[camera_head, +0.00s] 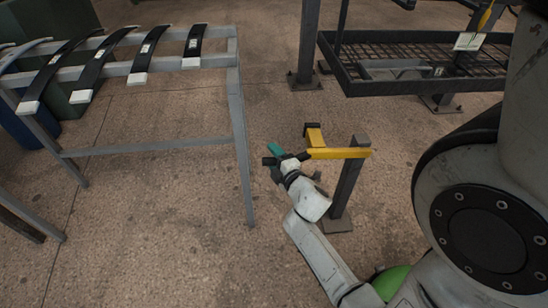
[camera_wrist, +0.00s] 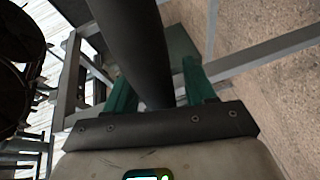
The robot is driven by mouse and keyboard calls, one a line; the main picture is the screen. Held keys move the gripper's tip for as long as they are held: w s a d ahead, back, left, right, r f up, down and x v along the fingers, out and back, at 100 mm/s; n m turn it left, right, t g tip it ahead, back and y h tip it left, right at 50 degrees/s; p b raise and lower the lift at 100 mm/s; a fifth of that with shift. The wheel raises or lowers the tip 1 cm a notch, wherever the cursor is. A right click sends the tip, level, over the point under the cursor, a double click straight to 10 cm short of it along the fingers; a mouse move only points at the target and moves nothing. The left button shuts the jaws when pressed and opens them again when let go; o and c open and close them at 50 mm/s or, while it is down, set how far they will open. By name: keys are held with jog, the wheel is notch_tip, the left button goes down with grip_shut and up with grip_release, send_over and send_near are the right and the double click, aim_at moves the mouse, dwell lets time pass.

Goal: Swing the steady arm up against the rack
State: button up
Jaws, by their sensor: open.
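The steady arm (camera_head: 340,153) is a yellow bar on a dark upright post (camera_head: 349,185), to the right of the grey rack (camera_head: 240,120). A short yellow piece with a black end reaches back from its left end. The arm stands apart from the rack's near right leg. My gripper (camera_head: 273,154) is at the left end of the yellow bar, between it and that leg. In the wrist view, its teal fingers (camera_wrist: 158,84) are open on either side of a thick dark bar (camera_wrist: 132,40). I cannot tell whether they touch it. Where this bar joins is hidden.
Several dark leaf springs (camera_head: 108,52) with pale ends lie across the rack's top. A black mesh shelf (camera_head: 420,65) on posts stands at the back right. Open floor (camera_head: 160,210) lies under and in front of the rack.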

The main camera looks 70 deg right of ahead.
jog(key=shift+c, duration=0.4)
grip_shut()
